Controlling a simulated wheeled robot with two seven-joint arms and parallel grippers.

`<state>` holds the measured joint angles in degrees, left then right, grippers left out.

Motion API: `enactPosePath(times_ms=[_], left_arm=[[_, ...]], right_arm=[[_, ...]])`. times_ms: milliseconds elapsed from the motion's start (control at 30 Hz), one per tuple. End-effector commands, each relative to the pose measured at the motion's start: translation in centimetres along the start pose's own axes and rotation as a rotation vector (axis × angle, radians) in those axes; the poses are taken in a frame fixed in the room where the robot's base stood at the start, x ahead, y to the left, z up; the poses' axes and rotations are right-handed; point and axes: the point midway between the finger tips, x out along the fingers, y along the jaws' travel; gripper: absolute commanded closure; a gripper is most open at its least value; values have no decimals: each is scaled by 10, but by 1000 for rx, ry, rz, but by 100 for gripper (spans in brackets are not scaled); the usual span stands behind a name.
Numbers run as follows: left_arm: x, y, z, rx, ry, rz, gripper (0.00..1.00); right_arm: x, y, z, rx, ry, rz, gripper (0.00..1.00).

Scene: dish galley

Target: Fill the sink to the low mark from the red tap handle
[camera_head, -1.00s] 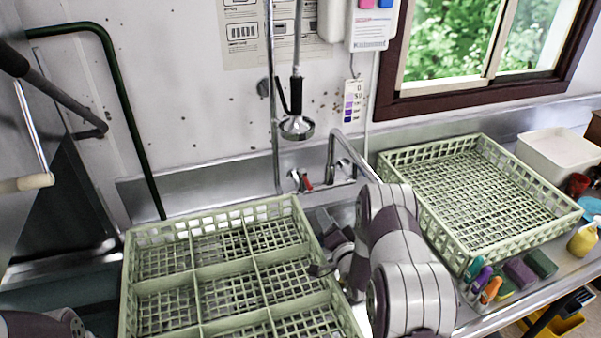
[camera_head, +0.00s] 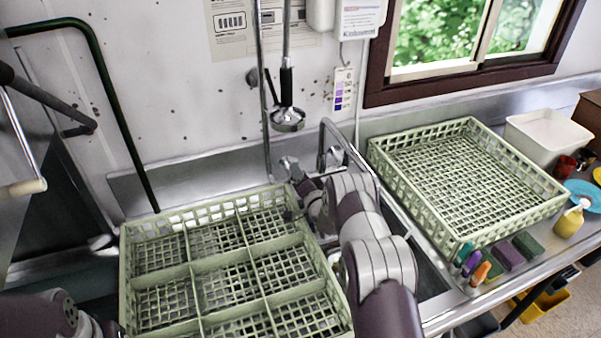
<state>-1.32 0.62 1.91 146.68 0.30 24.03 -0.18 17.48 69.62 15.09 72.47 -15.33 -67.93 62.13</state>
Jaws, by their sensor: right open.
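The chrome tap (camera_head: 322,140) stands at the back of the sink, its spout arching forward to the right. One metal tap handle (camera_head: 289,164) shows at its left; the red handle is hidden behind my right gripper. My right gripper (camera_head: 298,194) is open, close in front of the tap base by the back right of the divided rack. I cannot tell whether it touches the handle. The sink (camera_head: 430,277) shows only as a strip right of my right arm; its water level and low mark are hidden. My left arm shows at the bottom left, its gripper out of view.
A divided green rack (camera_head: 190,262) fills the left front. Another green rack (camera_head: 440,222) sits on the right counter. Sponges (camera_head: 507,255), markers and a yellow bottle (camera_head: 569,221) line the right edge.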

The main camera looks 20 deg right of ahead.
Motion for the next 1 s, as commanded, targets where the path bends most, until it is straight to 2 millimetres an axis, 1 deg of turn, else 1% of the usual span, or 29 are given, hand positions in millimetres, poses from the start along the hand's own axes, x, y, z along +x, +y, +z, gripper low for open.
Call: enactPosePath(times_ms=[233, 267, 300, 367, 400, 533, 733, 1000], left_arm=[[0, 0, 0, 0, 0, 0, 100], [0, 0, 0, 0, 0, 0, 100], [0, 0, 0, 0, 0, 0, 100], [0, 0, 0, 0, 0, 0, 100], [0, 0, 0, 0, 0, 0, 100], [0, 0, 0, 0, 0, 0, 100], [14, 0, 2, 0, 0, 0, 100], [13, 0, 2, 0, 0, 0, 100]], right_arm=[[1, 0, 0, 0, 0, 0, 59], [1, 0, 0, 0, 0, 0, 66], [1, 0, 0, 0, 0, 0, 79], [1, 0, 0, 0, 0, 0, 98], [1, 0, 0, 0, 0, 0, 100], [1, 0, 0, 0, 1, 1, 100], [2, -1, 7, 1, 84, 55, 100], [1, -3, 5, 0, 104, 70, 100]])
